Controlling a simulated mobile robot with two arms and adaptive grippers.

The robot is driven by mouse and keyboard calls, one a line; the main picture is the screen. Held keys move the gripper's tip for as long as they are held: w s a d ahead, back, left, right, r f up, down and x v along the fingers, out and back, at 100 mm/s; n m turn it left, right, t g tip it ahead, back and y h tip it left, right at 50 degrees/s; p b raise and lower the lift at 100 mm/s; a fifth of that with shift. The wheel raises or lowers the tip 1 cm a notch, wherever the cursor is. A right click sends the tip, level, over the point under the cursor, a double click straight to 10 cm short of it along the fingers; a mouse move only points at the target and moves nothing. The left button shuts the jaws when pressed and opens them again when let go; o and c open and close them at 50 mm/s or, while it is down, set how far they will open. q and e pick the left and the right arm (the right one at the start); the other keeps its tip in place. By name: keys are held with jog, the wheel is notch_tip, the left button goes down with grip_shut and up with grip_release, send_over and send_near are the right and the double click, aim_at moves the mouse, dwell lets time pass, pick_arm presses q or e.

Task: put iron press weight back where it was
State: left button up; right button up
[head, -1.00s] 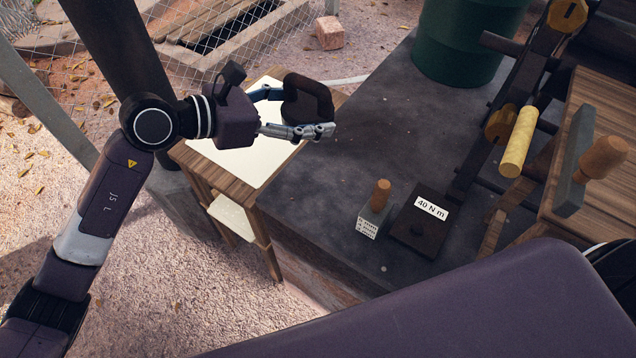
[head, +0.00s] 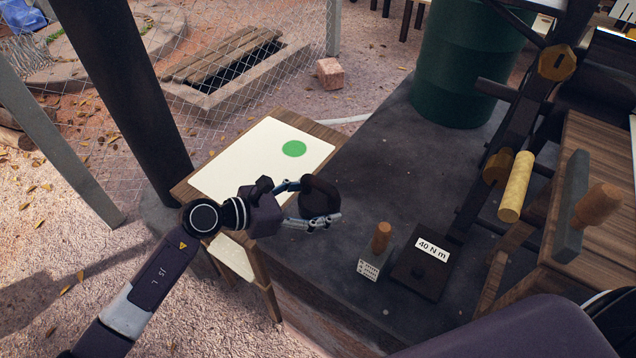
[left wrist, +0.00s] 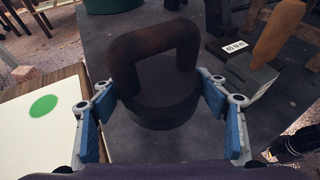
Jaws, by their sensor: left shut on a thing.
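The iron press weight (head: 312,203) is dark and round with an arched handle. My left gripper (head: 308,205) is shut on it and holds it above the dark slab, near the small table's right edge. In the left wrist view the weight (left wrist: 165,95) sits between the blue-padded fingers (left wrist: 163,125), its handle upright. A green round mark (head: 294,149) lies bare on the white top (head: 240,165) of the small table; the mark also shows in the left wrist view (left wrist: 43,105). My right gripper is not in view.
On the slab (head: 365,150), a grey block with a wooden handle (head: 376,252) stands beside a dark plate labelled 40 N m (head: 425,270). A green barrel (head: 465,75) stands behind. The roller frame with a yellow roller (head: 515,187) is at the right.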

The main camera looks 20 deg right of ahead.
pick_arm(q)
jog(key=shift+w+d+f, duration=0.15)
jog(key=shift+f, duration=2.55)
jog(key=shift+f+b, duration=0.15)
jog(key=shift+b, duration=0.15)
jog(key=o, duration=2.1)
jog(key=shift+s+a+f, duration=0.2)
jog(key=shift+s+f, duration=0.05)
jog(key=shift+f, duration=0.05)
jog(key=shift+c, duration=0.2)
